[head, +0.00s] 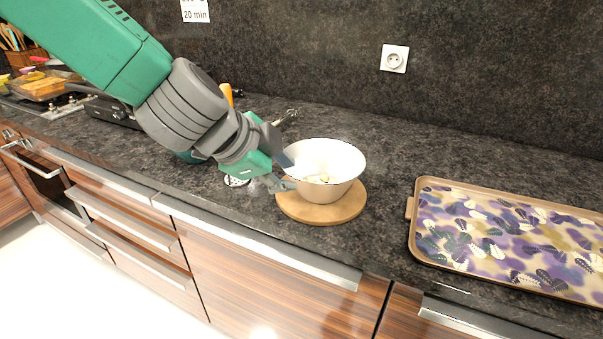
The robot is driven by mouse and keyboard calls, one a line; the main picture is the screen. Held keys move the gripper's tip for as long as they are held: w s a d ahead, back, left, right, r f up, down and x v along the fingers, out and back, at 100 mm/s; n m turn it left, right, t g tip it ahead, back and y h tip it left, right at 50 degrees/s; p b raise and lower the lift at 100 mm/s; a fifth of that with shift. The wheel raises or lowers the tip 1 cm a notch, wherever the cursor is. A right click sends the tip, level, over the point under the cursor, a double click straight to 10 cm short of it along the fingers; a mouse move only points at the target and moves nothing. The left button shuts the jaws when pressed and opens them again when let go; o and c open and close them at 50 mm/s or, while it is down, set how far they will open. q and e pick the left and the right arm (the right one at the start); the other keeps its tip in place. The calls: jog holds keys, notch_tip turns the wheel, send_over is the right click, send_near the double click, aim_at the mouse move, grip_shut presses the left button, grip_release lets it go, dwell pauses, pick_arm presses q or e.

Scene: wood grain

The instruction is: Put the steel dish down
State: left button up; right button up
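My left gripper (288,172) is at the dish's left side, coming in from the upper left. Its two grey fingers are spread apart, one by the rim and one lower by the outer wall. Any contact with the dish is hard to make out. My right gripper is not in view.
A patterned tray (413,243) with a tan rim lies on the dark counter at right. Counter between board and tray is clear. A wall socket (394,58) is behind. A hob (62,106) and wooden board with food (45,88) are at far left.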

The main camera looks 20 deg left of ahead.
pick_arm(q)
jog(key=s+a+f+n+g+y, duration=0.1)
jog(key=s+a+f+n+g, duration=0.2)
jog(key=f, duration=0.7)
jog(key=s+a+f+n+g+y, duration=0.15)
jog(key=s+f+n, duration=0.25)
jog(key=f, duration=0.6)
jog(key=s+f+n+g, duration=0.3)
jog(key=s+f+n, duration=0.3)
jog(key=s+f, duration=0.9)
jog(key=s+a, duration=0.1)
jog(key=s, duration=0.1)
jog(key=shift+s+f, duration=0.15)
jog(key=shift+s, duration=0.25)
jog(key=shift+a+y, duration=0.15)
jog(key=shift+y, duration=0.1)
